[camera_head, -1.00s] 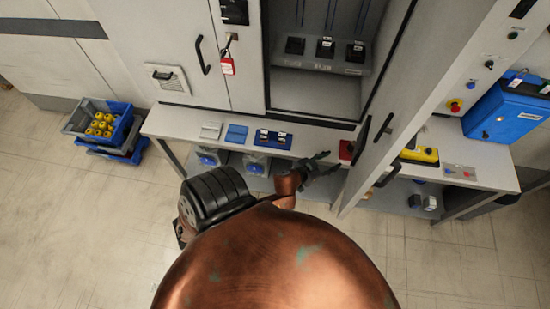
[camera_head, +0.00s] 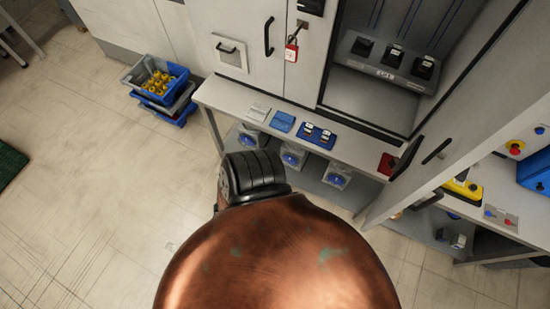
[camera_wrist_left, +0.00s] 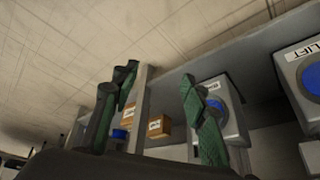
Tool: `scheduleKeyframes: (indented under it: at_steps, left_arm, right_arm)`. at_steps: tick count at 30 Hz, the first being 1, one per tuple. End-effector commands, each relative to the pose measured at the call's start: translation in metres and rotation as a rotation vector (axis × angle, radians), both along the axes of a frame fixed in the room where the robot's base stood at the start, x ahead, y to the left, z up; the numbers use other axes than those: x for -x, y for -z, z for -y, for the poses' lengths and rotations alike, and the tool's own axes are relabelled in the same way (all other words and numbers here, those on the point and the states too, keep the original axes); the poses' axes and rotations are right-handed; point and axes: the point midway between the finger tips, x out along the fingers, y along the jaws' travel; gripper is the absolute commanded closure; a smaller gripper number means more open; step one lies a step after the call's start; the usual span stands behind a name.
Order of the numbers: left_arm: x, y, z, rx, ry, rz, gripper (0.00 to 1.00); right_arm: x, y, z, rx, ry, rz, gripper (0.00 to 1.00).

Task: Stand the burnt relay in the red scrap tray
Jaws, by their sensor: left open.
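The red scrap tray (camera_head: 387,164) sits at the right end of the bench beside the open cabinet door, in the head view. Three black relays stand on a ledge inside the cabinet: a left one (camera_head: 362,47), a middle one (camera_head: 392,57) and a right one (camera_head: 424,67). I cannot tell which relay is burnt. My left gripper (camera_wrist_left: 160,108) is open and empty in the left wrist view, with its two green-black fingers apart, below the level of the bench top. It is hidden in the head view. My right gripper is not in view.
On the bench (camera_head: 228,97) are a blue tray (camera_head: 318,136) with small parts and a blue pad (camera_head: 283,122). Boxes with blue discs (camera_wrist_left: 218,108) stand below it. Stacked crates (camera_head: 140,72) stand left. The cabinet door (camera_head: 440,140) juts out.

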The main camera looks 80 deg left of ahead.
Motion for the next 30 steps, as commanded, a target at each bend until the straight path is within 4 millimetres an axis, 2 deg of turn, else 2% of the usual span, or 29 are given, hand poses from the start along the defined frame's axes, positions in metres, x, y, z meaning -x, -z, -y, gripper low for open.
scheduleKeyframes:
  at_steps: [1,3,6,9,10,12,15,27,30]
  left_arm:
    - [0.044,0.026,-0.001,-0.004,0.004,-0.083,0.59]
    - [0.095,0.05,-0.002,-0.009,0.011,-0.177,0.59]
    - [0.157,0.071,-0.003,-0.013,0.02,-0.283,0.59]
    - [0.198,0.081,-0.003,-0.014,0.026,-0.352,0.59]
    - [0.205,0.082,-0.002,-0.015,0.027,-0.364,0.59]
    - [0.217,0.085,-0.001,-0.016,0.029,-0.384,0.59]
    - [0.222,0.085,-0.002,-0.016,0.03,-0.392,0.59]
    - [0.221,0.085,-0.002,-0.015,0.029,-0.39,0.59]
    - [0.221,0.085,-0.002,-0.015,0.029,-0.39,0.65]
  right_arm:
    - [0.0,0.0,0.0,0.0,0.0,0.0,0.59]
    - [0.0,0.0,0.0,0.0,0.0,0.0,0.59]
    - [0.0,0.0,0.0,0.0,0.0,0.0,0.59]
    - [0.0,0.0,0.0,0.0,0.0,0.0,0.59]
    - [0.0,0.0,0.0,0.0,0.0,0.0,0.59]
    - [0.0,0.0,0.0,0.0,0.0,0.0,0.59]
    - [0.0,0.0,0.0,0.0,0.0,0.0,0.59]
    - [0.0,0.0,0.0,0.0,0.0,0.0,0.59]
    - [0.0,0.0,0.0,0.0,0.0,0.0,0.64]
